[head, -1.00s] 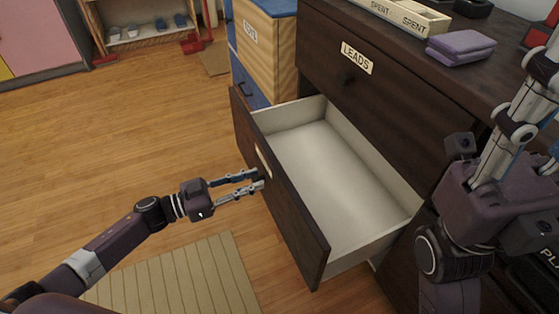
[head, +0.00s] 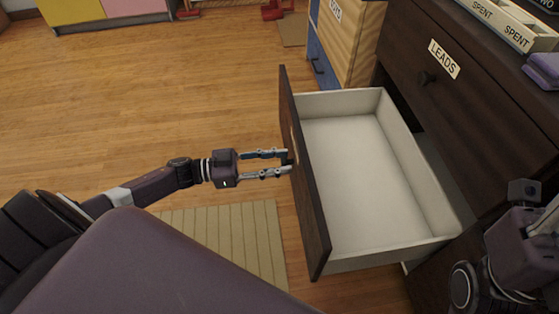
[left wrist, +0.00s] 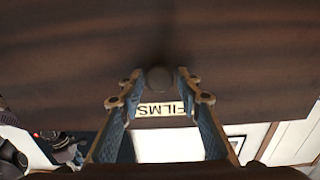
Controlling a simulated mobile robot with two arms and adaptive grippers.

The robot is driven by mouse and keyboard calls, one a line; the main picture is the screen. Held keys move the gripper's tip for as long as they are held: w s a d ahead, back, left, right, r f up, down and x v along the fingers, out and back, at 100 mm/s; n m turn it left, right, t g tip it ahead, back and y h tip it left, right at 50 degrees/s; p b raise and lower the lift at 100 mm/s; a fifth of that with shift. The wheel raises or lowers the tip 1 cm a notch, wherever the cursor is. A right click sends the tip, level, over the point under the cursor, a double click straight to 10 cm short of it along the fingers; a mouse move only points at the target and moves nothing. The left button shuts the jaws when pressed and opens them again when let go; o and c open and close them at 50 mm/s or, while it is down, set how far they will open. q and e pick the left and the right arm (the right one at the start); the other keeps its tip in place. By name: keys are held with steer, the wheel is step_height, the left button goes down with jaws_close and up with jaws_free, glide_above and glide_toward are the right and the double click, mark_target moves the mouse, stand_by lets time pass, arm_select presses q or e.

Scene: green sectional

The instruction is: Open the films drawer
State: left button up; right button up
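The films drawer (head: 303,190) stands pulled far out of the dark wooden cabinet, and its pale inside is empty. My left gripper (head: 287,161) is at the drawer's front, with one finger on each side of its round dark knob (left wrist: 160,80). The fingers look closed around the knob, though any small gap is hard to see. The FILMS label (left wrist: 160,109) shows between the fingers in the left wrist view. My right gripper is not clearly seen; only part of the right arm shows at the lower right of the head view.
The LEADS drawer (head: 470,110) above is shut. A wood-and-blue cabinet (head: 345,45) stands behind the open drawer. A striped mat (head: 235,235) lies on the floor below my left arm. The wooden floor to the left is clear.

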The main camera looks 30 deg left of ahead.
arm_select(q)
steer(key=shift+o, duration=0.6)
steer(key=v, duration=1.2)
